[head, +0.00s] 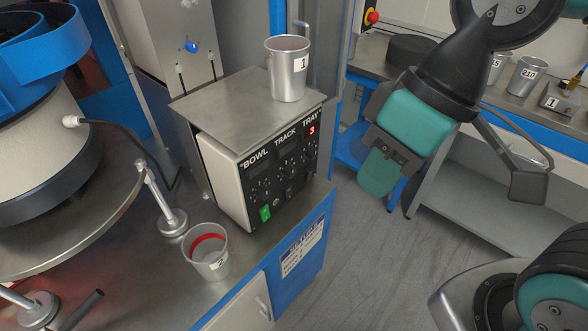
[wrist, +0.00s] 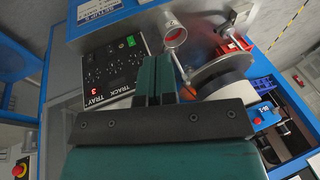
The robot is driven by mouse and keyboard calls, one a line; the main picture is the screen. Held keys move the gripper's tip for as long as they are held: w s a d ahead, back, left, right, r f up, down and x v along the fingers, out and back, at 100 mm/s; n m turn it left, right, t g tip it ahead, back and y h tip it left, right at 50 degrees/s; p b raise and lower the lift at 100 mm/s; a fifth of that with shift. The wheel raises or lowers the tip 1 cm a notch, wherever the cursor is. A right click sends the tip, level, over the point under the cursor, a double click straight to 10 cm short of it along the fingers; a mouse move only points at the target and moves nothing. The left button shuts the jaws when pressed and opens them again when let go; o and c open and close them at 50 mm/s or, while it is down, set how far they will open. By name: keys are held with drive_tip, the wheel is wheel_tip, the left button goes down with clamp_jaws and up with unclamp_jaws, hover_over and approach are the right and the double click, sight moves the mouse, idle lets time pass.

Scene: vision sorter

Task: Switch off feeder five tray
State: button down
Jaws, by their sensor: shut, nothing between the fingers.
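The feeder control box (head: 258,172) stands on the metal bench, its black front panel marked BOWL, TRACK and TRAY. A red digit 3 (head: 311,130) glows under TRAY, and a green lit switch (head: 265,213) is at the panel's lower left. In the wrist view the panel (wrist: 112,68) appears upside down at upper left, with the red digit (wrist: 94,90) and green switch (wrist: 131,41) visible. Small knobs and switches are too small to read. My gripper (head: 380,175) hangs right of the box, apart from it. Its teal fingers (wrist: 157,64) are shut and empty.
Metal cup 1 (head: 288,70) stands on the box's top plate. Cup 2 (head: 206,252), with a red band inside, stands on the bench before the box. A bowl feeder (head: 45,140) is at left. Open grey floor (head: 370,270) lies right of the bench.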

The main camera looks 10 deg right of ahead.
drive_tip(key=shift+d, duration=0.1)
drive_tip(key=w+d+f+m+t+y+b, duration=0.25)
drive_tip(key=w+f+m+b, duration=0.65)
drive_tip(key=w+f, duration=0.55)
drive_tip(key=w+d+f+m+t+b, duration=0.5)
drive_tip(key=w+d+f+m+b, duration=0.1)
drive_tip(key=f, duration=0.7)
drive_tip(key=w+d+m, duration=0.1)
drive_tip(key=d+m, duration=0.1)
drive_tip(key=d, duration=0.1)
drive_tip(key=shift+f+m+t+h+b, duration=0.25)
drive_tip(key=shift+m+t+h+b, duration=0.1)
drive_tip(key=shift+m, duration=0.05)
drive_tip(key=shift+w, duration=0.1)
approach(311, 174)
drive_tip(key=x, duration=0.6)
drive_tip(key=shift+d+f, duration=0.2)
drive_tip(key=shift+f, duration=0.2)
drive_tip(key=shift+w+a, duration=0.2)
drive_tip(key=shift+w, duration=0.05)
